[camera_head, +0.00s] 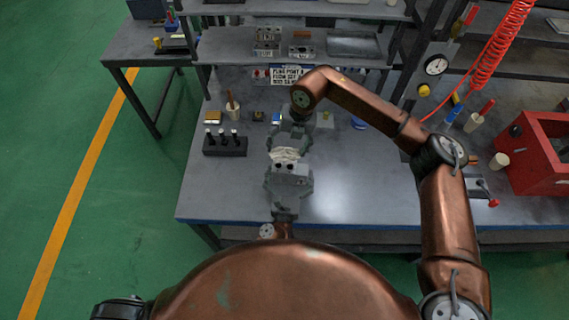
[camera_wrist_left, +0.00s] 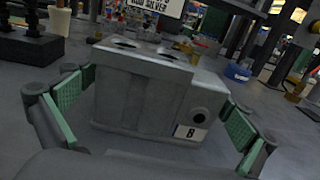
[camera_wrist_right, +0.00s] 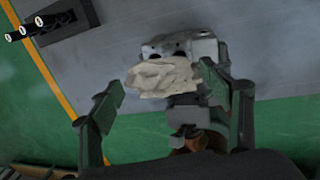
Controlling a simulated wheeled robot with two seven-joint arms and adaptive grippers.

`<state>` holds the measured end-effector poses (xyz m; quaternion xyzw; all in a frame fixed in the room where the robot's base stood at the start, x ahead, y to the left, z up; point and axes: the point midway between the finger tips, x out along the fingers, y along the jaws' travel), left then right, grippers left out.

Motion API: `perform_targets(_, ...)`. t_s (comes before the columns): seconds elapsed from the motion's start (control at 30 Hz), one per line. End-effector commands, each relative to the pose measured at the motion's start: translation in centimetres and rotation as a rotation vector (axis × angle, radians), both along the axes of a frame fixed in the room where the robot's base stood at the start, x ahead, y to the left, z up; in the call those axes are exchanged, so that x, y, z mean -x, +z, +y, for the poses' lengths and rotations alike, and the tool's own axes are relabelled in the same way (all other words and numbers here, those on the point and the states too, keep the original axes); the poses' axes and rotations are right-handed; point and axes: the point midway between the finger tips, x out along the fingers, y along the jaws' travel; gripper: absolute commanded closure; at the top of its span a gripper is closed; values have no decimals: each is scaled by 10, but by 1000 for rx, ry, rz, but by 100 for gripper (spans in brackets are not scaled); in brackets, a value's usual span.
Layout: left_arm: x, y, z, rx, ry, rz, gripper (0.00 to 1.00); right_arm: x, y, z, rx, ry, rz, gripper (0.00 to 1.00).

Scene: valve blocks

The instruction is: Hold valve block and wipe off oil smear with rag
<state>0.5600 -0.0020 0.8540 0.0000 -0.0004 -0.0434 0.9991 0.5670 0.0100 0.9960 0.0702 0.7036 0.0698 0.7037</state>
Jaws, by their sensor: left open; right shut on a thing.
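The grey valve block (camera_head: 292,172) stands on the workbench near its front edge. In the left wrist view the block (camera_wrist_left: 145,95) shows two top holes, a side port and a "B" label. My left gripper (camera_head: 288,184) is open around the block, with gaps between its green pads and the block's sides. My right gripper (camera_head: 290,138) is above the far side of the block, shut on the crumpled off-white rag (camera_head: 284,155). The rag (camera_wrist_right: 160,78) lies against or just above the block; I cannot tell whether they touch. No oil smear is discernible.
A black rack (camera_head: 225,145) with several dark pegs stands left of the block. A red box (camera_head: 540,155) and a gauge (camera_head: 436,65) are at the right. Shelves with metal blocks (camera_head: 267,38) are behind. The bench left and right of the block is mostly clear.

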Motion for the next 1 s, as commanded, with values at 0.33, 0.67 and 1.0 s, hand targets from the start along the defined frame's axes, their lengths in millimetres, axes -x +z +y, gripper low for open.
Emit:
perform_targets(0.33,34,-2,3,1,1,4,0,0,0,0,0,0,0,48)
perform_targets(0.67,99,-1,9,-2,-1,3,0,0,0,0,0,0,0,48)
perform_targets(1.0,120,0,10,-1,0,0,0,0,0,0,0,0,0,48)
